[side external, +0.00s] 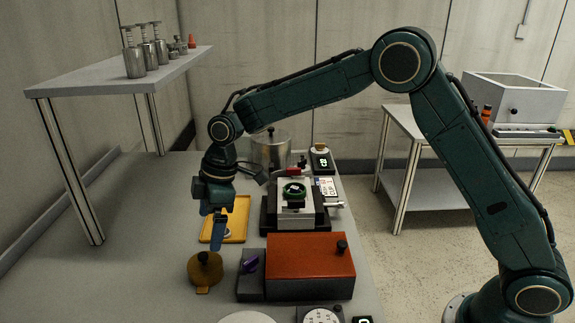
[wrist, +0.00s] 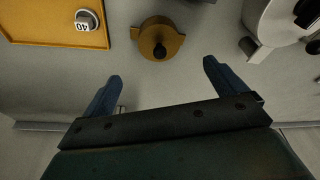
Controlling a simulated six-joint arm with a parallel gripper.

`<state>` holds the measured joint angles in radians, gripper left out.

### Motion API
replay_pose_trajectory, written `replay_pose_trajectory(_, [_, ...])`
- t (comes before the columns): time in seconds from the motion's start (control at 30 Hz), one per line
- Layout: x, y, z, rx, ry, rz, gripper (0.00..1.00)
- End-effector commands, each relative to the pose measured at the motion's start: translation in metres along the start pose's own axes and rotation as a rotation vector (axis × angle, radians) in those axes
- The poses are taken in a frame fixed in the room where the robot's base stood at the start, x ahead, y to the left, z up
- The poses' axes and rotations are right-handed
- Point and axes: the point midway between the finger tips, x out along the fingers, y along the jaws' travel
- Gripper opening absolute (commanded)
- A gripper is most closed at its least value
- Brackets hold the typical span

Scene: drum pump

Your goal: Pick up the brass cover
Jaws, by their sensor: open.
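The brass cover (side external: 205,272) is a round, dull gold piece with a dark knob on top and a small tab at its edge. It sits on the grey bench, left of the orange-topped box. In the wrist view the brass cover (wrist: 150,48) lies ahead of and roughly between the fingertips, apart from them. My gripper (side external: 218,240) points down above the bench near the cover, with its blue fingers. In the wrist view my gripper (wrist: 162,71) has its two fingers spread wide with nothing between them.
A yellow tray (side external: 240,211) holding a small round weight (wrist: 87,20) is near the gripper. The orange-topped box (side external: 310,262) stands right of the cover. A raised shelf (side external: 85,85) with metal cylinders is at the left. Bare bench lies left of the cover.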

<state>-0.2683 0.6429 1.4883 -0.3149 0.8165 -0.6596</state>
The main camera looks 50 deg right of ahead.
Motion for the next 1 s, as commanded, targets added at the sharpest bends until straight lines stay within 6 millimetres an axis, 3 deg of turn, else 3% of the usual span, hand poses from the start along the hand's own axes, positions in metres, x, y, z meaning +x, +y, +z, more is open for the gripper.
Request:
replay_pose_trajectory(0.4, [0.058,0.0,0.0,0.0,-0.002,-0.001,0.96])
replay_pose_trajectory(0.83, [0.07,0.0,0.001,0.001,-0.001,0.001,0.96])
replay_pose_trajectory(1.0, [0.084,0.0,0.002,0.001,-0.003,-0.001,0.96])
